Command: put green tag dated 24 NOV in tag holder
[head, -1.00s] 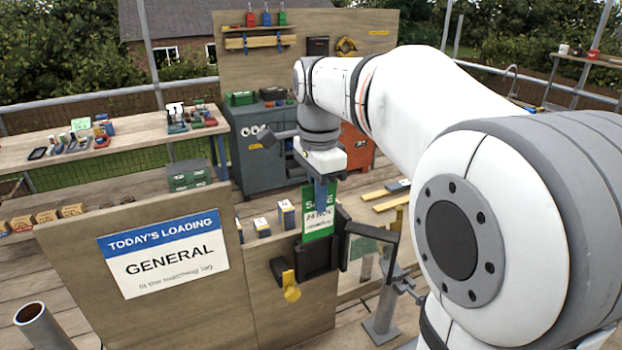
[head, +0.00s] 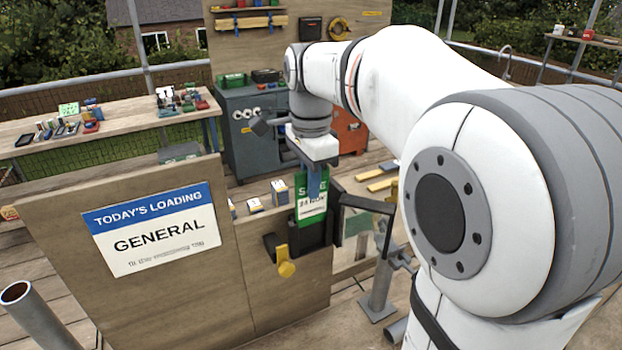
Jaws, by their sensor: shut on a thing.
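My gripper (head: 316,182) is shut on the top of a green and white tag (head: 312,207). The tag hangs upright, with a white panel whose lettering looks like 24 NOV, though it is small. The black tag holder (head: 317,238) is fixed at the top of the wooden board. The tag's lower edge is at the holder's upper part; I cannot tell how deep it sits or whether it touches the back. A yellow round piece (head: 286,268) hangs on the holder's lower left.
A sign reading GENERAL (head: 155,232) is on the board to the left. A black bracket (head: 368,204) sticks out right of the holder. A grey pole stand (head: 378,298) is beyond it. A cluttered workbench (head: 120,125) stands behind left.

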